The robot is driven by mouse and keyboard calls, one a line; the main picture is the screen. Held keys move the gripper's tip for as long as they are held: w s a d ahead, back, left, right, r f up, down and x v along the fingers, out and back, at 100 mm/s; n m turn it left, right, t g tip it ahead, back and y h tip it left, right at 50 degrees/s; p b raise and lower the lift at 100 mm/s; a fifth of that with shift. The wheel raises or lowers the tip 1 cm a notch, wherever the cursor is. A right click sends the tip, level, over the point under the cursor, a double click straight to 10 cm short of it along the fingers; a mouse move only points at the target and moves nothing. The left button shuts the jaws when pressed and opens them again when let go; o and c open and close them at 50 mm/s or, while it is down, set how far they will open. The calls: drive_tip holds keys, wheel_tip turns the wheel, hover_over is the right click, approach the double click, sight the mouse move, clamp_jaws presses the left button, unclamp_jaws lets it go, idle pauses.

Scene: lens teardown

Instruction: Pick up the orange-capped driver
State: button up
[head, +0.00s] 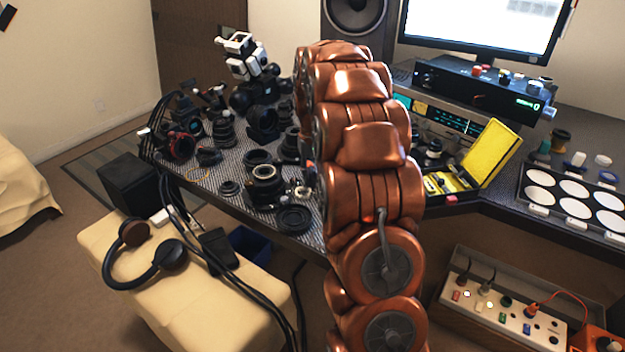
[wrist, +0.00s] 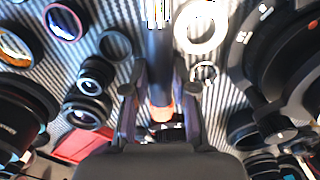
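In the wrist view, the orange-capped driver (wrist: 160,112) lies lengthwise between the two fingers of my gripper (wrist: 160,78). Its orange part shows low between the fingers, and a dark bar in line with it runs up toward the top edge. The fingers stand apart, one on each side, with a narrow gap showing beside the orange part. I cannot tell how far the driver is below the fingertips. In the head view, my copper arm hides the gripper and most of the area around it.
Lens rings and barrels crowd both sides in the wrist view, including a pale ring (wrist: 183,45) and a small black lens (wrist: 87,112). In the head view, the bench (head: 225,170) holds many lens parts. A yellow case (head: 490,152) stands open right of my arm.

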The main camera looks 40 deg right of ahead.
clamp_jaws()
drive_tip(key=shift+r, duration=0.1)
